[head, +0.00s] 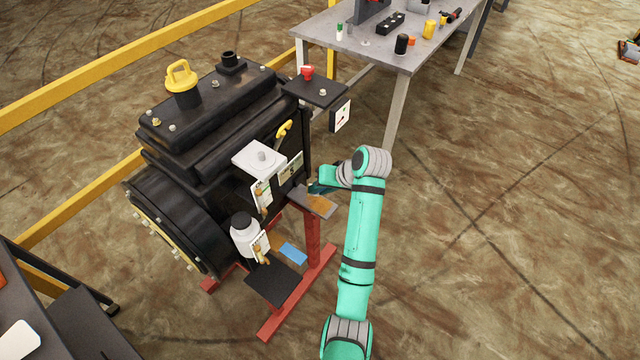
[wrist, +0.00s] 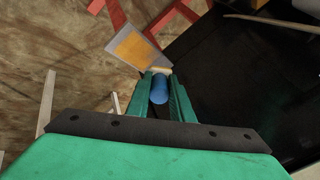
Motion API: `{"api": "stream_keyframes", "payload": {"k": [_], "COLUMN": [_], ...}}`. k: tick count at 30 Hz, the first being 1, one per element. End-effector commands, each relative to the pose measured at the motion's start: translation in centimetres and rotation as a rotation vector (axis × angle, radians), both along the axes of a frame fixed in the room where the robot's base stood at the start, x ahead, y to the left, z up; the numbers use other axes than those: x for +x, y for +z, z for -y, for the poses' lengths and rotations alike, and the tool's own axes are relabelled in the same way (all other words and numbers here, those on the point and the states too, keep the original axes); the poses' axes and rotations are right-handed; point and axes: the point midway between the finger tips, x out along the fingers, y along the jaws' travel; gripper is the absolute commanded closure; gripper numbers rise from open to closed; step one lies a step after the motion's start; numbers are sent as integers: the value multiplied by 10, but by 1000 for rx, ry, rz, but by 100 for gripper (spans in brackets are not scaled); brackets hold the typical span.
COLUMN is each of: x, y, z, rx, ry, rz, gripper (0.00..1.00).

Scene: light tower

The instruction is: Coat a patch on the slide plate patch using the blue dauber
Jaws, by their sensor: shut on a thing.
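The slide plate (head: 301,197) is a grey plate on a red post beside the black engine, with an orange-brown patch (head: 319,203) on its top. In the wrist view the grey plate (wrist: 115,39) and its orange patch (wrist: 135,46) are at the top centre-left. My gripper (wrist: 160,88) is shut on the blue dauber (wrist: 160,95), whose pale tip points towards the plate's near corner. I cannot tell whether the tip touches the plate. In the head view my gripper (head: 322,186) is just behind the plate, partly hidden, and the dauber is not clear.
The black engine (head: 215,110) stands close on the left, with a white box (head: 259,158) and a white bottle (head: 245,228) near the plate. A red frame (head: 312,240) is below. A grey table (head: 400,50) stands behind.

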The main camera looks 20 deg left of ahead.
Motion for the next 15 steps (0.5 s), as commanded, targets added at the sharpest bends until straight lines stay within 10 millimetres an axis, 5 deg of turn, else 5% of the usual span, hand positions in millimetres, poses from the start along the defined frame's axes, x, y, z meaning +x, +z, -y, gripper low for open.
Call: {"api": "stream_keyframes", "payload": {"k": [15], "x": [-1], "y": [-48], "z": [1], "rx": [0], "ry": [-1], "rz": [-3], "gripper": [100]}}
